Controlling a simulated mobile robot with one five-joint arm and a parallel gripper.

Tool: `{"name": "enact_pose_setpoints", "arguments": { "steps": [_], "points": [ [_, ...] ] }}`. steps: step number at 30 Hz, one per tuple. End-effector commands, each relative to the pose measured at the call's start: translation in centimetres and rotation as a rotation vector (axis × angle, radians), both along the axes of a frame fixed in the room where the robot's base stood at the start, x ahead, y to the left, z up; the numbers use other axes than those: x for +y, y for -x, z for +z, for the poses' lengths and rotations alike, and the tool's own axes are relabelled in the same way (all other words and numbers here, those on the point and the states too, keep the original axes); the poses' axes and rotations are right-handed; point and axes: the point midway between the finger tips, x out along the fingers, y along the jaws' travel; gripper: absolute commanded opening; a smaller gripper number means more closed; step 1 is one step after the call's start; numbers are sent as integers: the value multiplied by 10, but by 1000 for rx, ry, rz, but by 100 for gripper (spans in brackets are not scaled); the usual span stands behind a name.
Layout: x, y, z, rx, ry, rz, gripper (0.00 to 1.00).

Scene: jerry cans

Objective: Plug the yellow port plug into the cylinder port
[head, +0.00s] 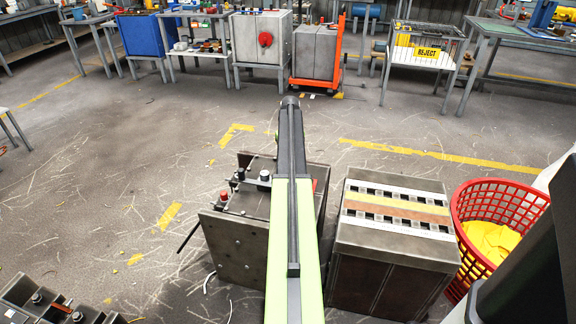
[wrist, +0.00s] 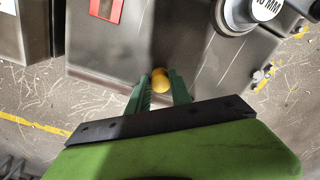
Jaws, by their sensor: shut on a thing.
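My gripper (wrist: 161,92) shows in the wrist view with two green fingers shut on the yellow port plug (wrist: 160,81). The plug is small and round and sits between the fingertips, above a grey metal surface. At the upper right is a grey round fitting (wrist: 238,18) with a white label reading "10 MM" in part, apart from the plug. I cannot tell whether it is the cylinder port; no open port is clear. In the head view my arm runs forward over a grey metal fixture (head: 233,245), and the plug cannot be made out there.
A grey metal box (head: 395,255) with a striped top stands right of my arm. A red basket (head: 500,205) with yellow things inside is farther right. Benches and an orange trolley (head: 335,55) line the back. The left floor is largely clear.

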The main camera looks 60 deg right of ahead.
Motion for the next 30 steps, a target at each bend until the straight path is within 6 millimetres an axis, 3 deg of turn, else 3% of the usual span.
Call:
{"name": "enact_pose_setpoints", "arguments": {
  "steps": [18,30],
  "points": [
    [0,0,51,0,0,0,0],
    [1,-1,50,0,0,1,0]
  ]
}}
